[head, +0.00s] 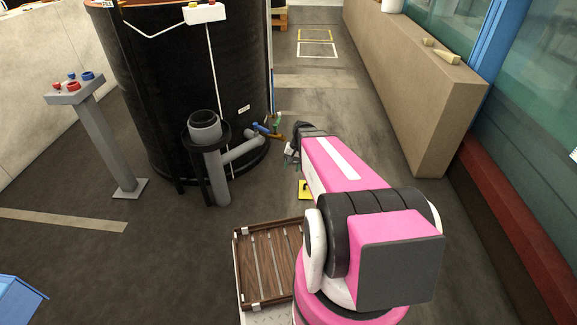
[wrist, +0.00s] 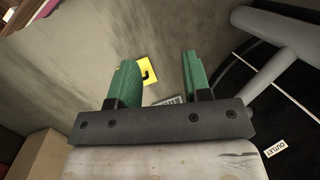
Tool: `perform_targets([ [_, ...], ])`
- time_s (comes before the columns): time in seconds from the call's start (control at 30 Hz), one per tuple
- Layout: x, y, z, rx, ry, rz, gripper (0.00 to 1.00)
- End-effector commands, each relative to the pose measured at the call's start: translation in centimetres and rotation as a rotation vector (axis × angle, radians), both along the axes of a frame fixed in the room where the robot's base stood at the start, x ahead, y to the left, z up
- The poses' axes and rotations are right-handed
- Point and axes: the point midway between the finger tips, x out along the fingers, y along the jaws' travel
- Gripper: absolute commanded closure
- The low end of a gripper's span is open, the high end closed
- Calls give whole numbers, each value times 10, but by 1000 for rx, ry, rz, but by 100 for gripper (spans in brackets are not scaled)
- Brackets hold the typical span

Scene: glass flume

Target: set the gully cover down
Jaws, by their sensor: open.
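The gully cover appears to be the small yellow plate with a dark handle (head: 304,190), lying on the grey floor beneath my arm. In the wrist view the yellow plate (wrist: 151,66) shows between the green fingers, beyond their tips and apart from them, with its left part behind the left finger. My gripper (head: 290,154) is open and empty; its fingers (wrist: 163,66) stand wide apart. A small grey grating (wrist: 168,100) lies in the floor close to the plate, partly hidden by the gripper's crossbar.
A big black tank (head: 200,100) with a grey outlet pipe (head: 243,150) and valves stands left of my gripper. A beige wall block (head: 410,90) runs along the right. A slatted wooden tray (head: 268,262) is near my base. A button post (head: 105,140) stands left. The aisle ahead is clear.

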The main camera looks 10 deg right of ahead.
Motion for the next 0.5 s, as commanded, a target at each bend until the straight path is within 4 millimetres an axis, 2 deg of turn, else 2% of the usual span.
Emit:
perform_targets([
  [0.03, -34, 15, 28, -50, -30, 77, 56],
  [0.1, -57, 25, 51, -116, -68, 172, 56],
  [0.2, -80, 34, 74, -187, -107, 276, 56],
  [0.33, -93, 39, 90, -240, -135, 351, 56],
  [0.5, -94, 40, 93, -254, -142, 371, 56],
])
